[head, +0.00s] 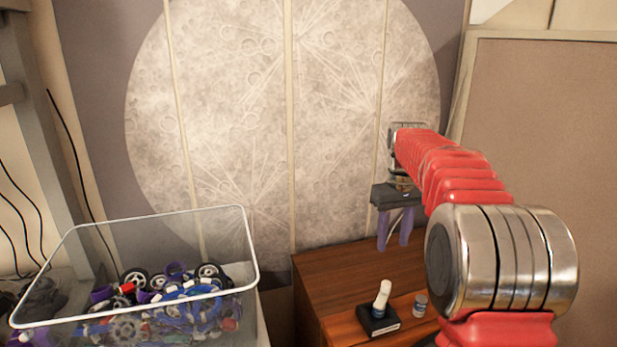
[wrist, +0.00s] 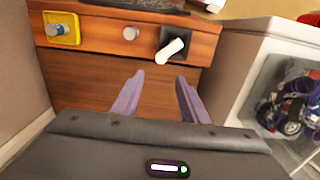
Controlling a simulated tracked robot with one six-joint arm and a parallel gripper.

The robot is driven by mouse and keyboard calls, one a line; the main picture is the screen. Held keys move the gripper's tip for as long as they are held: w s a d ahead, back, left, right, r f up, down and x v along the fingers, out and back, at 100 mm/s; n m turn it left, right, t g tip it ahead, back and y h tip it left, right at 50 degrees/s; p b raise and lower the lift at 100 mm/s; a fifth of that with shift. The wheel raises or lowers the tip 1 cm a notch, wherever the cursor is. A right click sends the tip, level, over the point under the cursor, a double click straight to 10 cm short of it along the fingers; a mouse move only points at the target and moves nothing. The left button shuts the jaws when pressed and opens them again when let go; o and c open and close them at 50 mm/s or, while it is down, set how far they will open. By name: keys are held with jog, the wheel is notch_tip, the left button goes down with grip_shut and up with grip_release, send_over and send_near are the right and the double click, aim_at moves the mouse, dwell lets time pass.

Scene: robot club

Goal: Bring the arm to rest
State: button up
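My gripper (head: 394,244) hangs at the end of my raised red arm, above the wooden cabinet (head: 340,275) in the head view. Its two purple fingers point down and stand apart with a clear gap. In the wrist view my gripper (wrist: 160,76) also shows open, with nothing between the fingers. The wooden surface lies beyond the fingertips, and no contact is visible. The cabinet carries a white lever on a black base (wrist: 172,47), a round silver knob (wrist: 131,33) and a yellow square plate with a knob (wrist: 61,28). The yellow plate is hidden in the head view.
A clear bin (head: 258,270) of wheels and purple and blue parts stands at the left in the head view. A moon picture (head: 230,110) covers the wall behind, and a brown board (head: 545,150) stands at the right. The space between bin and arm is free.

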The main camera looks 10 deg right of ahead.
jog(key=s+a+t, duration=0.1)
jog(key=s+a, duration=0.3)
jog(key=s, duration=0.6)
jog(key=s+a+f+m+t, duration=0.1)
jog(key=s+a, duration=0.3)
jog(key=s, duration=0.7)
jog(key=s+a+m+t, duration=0.1)
jog(key=s+a+t, duration=0.2)
jog(key=s, duration=0.8)
jog(key=shift+s+a+f, duration=0.2)
jog(key=shift+a+f, duration=0.15)
jog(key=shift+a, duration=0.55)
